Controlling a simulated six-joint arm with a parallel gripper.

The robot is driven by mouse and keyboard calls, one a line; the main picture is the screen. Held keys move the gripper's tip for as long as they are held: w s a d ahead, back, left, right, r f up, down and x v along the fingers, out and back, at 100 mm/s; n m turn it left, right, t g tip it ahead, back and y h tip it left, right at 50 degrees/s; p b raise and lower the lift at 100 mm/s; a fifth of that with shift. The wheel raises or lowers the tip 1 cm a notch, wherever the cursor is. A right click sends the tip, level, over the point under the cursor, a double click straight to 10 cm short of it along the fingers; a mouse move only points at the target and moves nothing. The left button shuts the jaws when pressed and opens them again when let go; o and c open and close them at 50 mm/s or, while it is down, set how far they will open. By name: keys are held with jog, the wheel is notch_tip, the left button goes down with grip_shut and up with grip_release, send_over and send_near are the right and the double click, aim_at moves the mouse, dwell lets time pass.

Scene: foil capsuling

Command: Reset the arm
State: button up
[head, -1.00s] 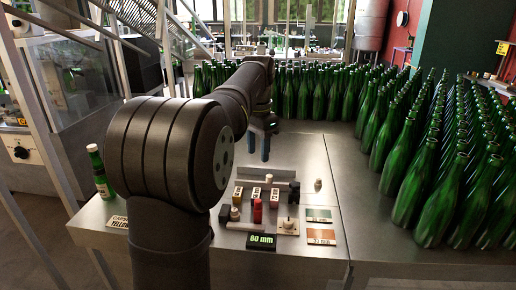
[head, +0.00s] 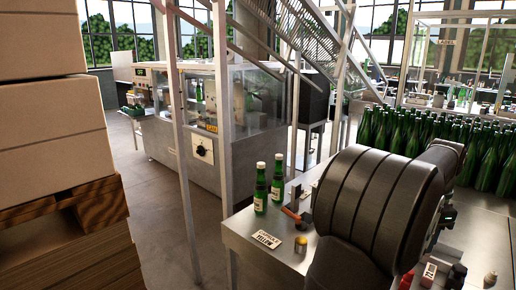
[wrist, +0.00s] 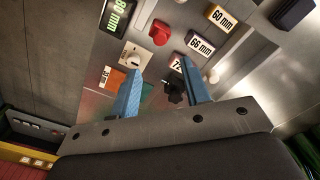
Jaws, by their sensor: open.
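My gripper (wrist: 158,92) shows in the wrist view with its two blue fingers apart and nothing held between them. It is above the metal table, over a group of small parts. A black knob (wrist: 174,92) lies beyond the fingertips, close to the right finger in the picture. In the head view my arm's large dark joint fills the lower right, and the gripper itself is hidden or out of frame there.
In the wrist view are a red knob (wrist: 160,32), labelled blocks such as the 66 mm block (wrist: 200,42), and an 80 mm display (wrist: 118,16). Many bottles (head: 400,135) stand behind.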

notch_tip(320, 180, down, 11)
jog(key=shift+f, duration=0.2)
jog(key=shift+w+a+r, duration=0.1)
jog(key=shift+w+a, duration=0.15)
